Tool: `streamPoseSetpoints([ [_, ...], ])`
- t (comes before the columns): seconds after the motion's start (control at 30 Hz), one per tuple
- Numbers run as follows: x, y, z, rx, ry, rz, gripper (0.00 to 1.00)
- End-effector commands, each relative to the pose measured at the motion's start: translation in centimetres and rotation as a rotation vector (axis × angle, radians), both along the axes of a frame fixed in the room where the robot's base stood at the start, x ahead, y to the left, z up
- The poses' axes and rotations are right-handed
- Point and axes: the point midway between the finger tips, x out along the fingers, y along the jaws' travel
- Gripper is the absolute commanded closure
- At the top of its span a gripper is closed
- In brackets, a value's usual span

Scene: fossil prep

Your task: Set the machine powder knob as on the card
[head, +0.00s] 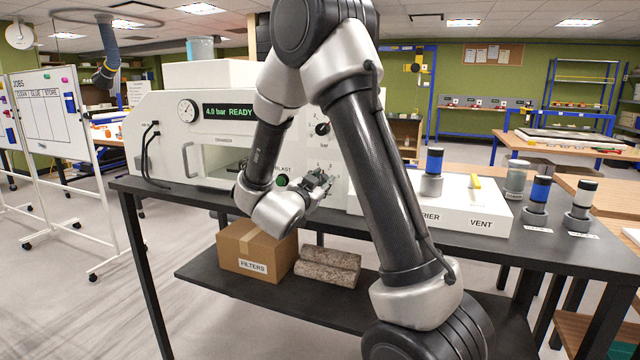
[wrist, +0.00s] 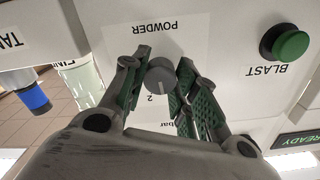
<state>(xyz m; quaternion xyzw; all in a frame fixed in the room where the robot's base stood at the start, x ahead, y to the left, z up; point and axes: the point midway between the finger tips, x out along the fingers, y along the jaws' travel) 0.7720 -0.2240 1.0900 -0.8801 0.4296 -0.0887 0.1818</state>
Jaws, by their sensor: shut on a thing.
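The powder knob (wrist: 160,76) is grey and round, on the machine's white front panel. The wrist view is upside down and shows the word POWDER and a 2 beside the knob. A pale pointer mark shows on the knob, but its exact setting is hard to read. In the head view my gripper (head: 322,181) is at the front of the white machine (head: 222,103) and hides the knob. I cannot make out a card with the powder setting.
The green BLAST button (wrist: 291,45) is beside the powder knob. The black bar knob (head: 322,128) is above it. The display (head: 228,112) reads 4.0 bar READY. Bottles with blue bands, such as one on the white box (head: 432,172), stand to the right.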

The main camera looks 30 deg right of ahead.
Motion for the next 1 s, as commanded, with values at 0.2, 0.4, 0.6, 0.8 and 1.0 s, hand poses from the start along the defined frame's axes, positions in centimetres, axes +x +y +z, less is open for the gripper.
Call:
streamPoseSetpoints([
  [0.2, -0.02, 0.01, -0.02, 0.117, -0.151, 0.0, 0.95],
  [0.4, -0.03, 0.0, -0.03, 0.21, -0.269, 0.0, 0.95],
  [0.6, -0.04, 0.0, -0.03, 0.275, -0.351, -0.001, 0.95],
  [0.8, -0.05, 0.0, -0.05, 0.311, -0.397, -0.001, 0.95],
  [1.0, -0.05, 0.0, -0.06, 0.323, -0.412, -0.001, 0.95],
])
